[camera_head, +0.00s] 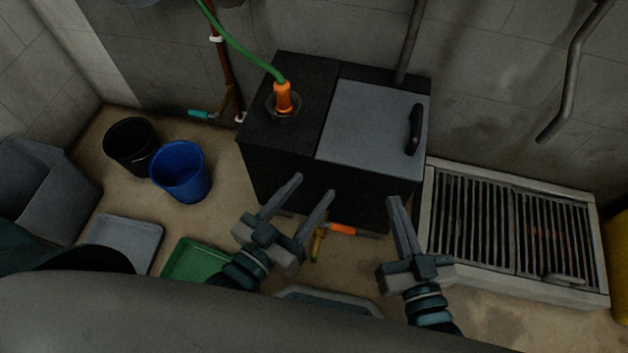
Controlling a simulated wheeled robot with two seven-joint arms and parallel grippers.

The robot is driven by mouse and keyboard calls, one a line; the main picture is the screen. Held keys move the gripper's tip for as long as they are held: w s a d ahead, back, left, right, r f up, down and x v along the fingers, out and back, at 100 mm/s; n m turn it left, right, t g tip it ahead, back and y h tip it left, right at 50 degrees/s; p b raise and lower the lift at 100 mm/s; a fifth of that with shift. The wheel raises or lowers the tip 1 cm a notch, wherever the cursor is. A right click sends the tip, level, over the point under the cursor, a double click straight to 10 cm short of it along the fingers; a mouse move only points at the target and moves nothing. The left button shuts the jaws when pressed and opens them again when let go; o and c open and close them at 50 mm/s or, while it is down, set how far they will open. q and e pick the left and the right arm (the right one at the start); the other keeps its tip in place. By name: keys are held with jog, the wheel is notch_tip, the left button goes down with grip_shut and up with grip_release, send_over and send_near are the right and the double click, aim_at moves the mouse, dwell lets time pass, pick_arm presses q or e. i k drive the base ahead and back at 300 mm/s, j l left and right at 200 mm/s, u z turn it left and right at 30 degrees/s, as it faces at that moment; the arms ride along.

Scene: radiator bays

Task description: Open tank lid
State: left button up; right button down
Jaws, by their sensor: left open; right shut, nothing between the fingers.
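The tank (290,182) is a black box against the back wall. Its grey lid (368,122) lies flat and closed on the right part of the top. A black handle (415,130) stands at the lid's right edge. My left gripper (313,184) is open and empty in front of the tank, below the lid in the picture. My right gripper (393,200) is shut and empty, near the tank's front right corner. Neither gripper appears to touch the lid or the handle.
A green hose ends in an orange fitting (283,97) on the tank top's left. A black bucket (131,146) and a blue bucket (180,172) stand left. A metal floor grate (480,226) lies right.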

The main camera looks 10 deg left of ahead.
aim_at(381, 130)
jog(key=l, duration=0.8)
jog(key=k+l, duration=0.1)
jog(key=l, duration=0.65)
